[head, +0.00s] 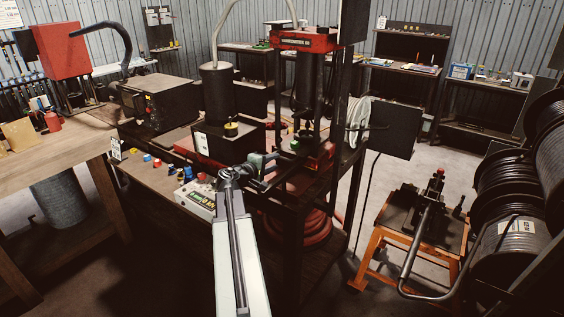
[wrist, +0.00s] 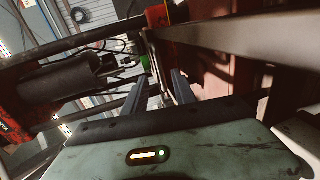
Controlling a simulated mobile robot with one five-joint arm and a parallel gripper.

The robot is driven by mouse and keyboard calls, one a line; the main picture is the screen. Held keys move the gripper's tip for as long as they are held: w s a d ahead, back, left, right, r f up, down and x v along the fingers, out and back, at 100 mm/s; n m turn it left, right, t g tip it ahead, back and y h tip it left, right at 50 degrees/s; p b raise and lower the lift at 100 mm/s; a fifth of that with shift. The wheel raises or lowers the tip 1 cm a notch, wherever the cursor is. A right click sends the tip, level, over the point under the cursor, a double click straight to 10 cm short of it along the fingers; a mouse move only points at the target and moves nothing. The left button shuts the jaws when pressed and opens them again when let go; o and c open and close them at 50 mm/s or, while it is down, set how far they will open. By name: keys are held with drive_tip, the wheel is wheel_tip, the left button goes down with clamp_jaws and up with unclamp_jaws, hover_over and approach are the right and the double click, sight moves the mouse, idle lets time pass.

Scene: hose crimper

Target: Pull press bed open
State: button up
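The hose press has a red head (head: 303,40) on a dark upright frame. Its red lower part, which looks like the press bed (head: 318,157), is low in the frame, with dark bars in front. My gripper (head: 270,172) is at the front left of this lower part, close to the bars. In the wrist view my gripper's two dark fingers (wrist: 159,85) stand apart with a gap between them. A grey metal bar (wrist: 235,30) crosses just beyond them at upper right. I cannot tell whether the fingers touch any part of the press.
A bench with small coloured parts (head: 187,172) and a control box (head: 195,200) lies left of my arm. A dark cylinder (head: 216,95) stands behind. An orange-legged stand (head: 420,235) and hose reels (head: 525,175) are at right. Red coiled hose (head: 310,225) sits below the press.

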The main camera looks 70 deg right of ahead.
sight(283, 158)
drive_tip(key=b+x, duration=0.1)
drive_tip(key=x, duration=0.6)
drive_tip(key=shift+d, duration=0.1)
drive_tip(key=shift+c, duration=0.2)
clamp_jaws()
idle(0.9)
